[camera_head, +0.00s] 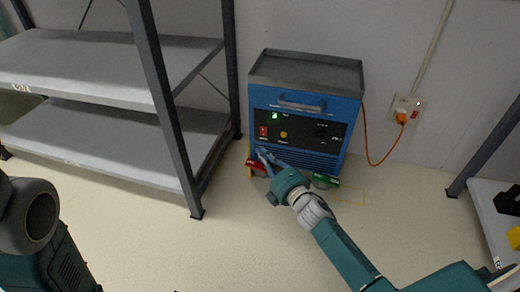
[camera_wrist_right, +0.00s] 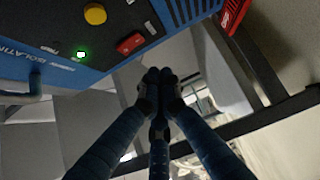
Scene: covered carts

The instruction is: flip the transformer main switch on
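The transformer (camera_head: 258,98) is a blue box with a grey tray-like top and a black front panel, standing on the floor against the wall. Its red switch (camera_head: 263,131) sits at the panel's left and also shows in the right wrist view (camera_wrist_right: 130,43). A green light (camera_head: 275,115) glows above it, also seen in the wrist view (camera_wrist_right: 81,55). A yellow knob (camera_head: 283,134) is to the switch's right. My right gripper (camera_head: 264,156) is just below the switch, fingertips together and empty; the wrist view shows the fingers (camera_wrist_right: 158,77) apart from the switch. My left gripper is out of view.
A red object (camera_head: 257,165) and a green object (camera_head: 325,181) are low at the transformer's front. An orange cable (camera_head: 374,163) runs to a wall socket (camera_head: 408,106). Grey shelves (camera_head: 110,130) stand left, another (camera_head: 492,215) right. Floor in front is clear.

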